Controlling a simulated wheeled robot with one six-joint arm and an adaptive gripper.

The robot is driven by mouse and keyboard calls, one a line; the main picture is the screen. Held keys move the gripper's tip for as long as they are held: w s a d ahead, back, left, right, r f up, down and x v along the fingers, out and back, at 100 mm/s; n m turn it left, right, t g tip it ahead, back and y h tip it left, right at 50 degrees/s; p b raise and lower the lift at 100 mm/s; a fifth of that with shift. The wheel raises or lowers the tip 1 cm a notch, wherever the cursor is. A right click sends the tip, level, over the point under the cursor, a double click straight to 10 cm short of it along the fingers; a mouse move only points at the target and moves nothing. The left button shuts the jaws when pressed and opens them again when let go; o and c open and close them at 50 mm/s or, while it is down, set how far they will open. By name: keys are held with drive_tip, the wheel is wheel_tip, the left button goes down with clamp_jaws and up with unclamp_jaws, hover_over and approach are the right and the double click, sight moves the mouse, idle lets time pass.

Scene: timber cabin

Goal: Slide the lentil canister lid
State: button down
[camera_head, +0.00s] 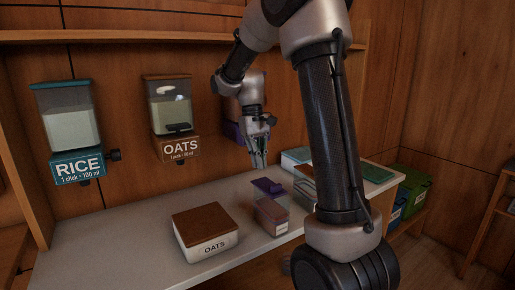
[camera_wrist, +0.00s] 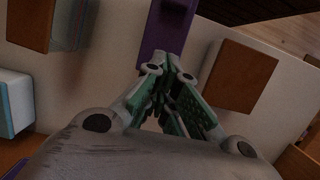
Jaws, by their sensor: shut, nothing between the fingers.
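A small canister with a purple lid (camera_head: 266,185) stands on the counter, right of the OATS box. Its clear body (camera_head: 272,214) shows reddish-brown contents, and its label is too small to read. The purple lid shows at the back part of its top; I cannot tell whether the lid is fully closed. My gripper (camera_head: 259,165) points down, above and slightly behind the canister, with its fingers together and empty. In the wrist view my gripper (camera_wrist: 170,78) overlaps a long purple surface (camera_wrist: 163,45), likely the lid; I cannot tell whether the tips touch it.
An OATS box (camera_head: 206,222) with a brown lid stands left of the canister; its lid (camera_wrist: 240,75) shows in the wrist view. Boxes (camera_head: 297,156) stand to the right, partly behind my arm. RICE (camera_head: 77,168) and OATS (camera_head: 180,149) dispensers hang on the wall. The left counter is clear.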

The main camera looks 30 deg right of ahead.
sight(267, 185)
drive_tip(key=x, duration=0.3)
drive_tip(key=shift+s, duration=0.3)
drive_tip(key=shift+s+d, duration=0.1)
drive_tip(key=shift+s, duration=1.65)
drive_tip(key=shift+s, duration=1.1)
drive_tip(key=shift+w, duration=0.1)
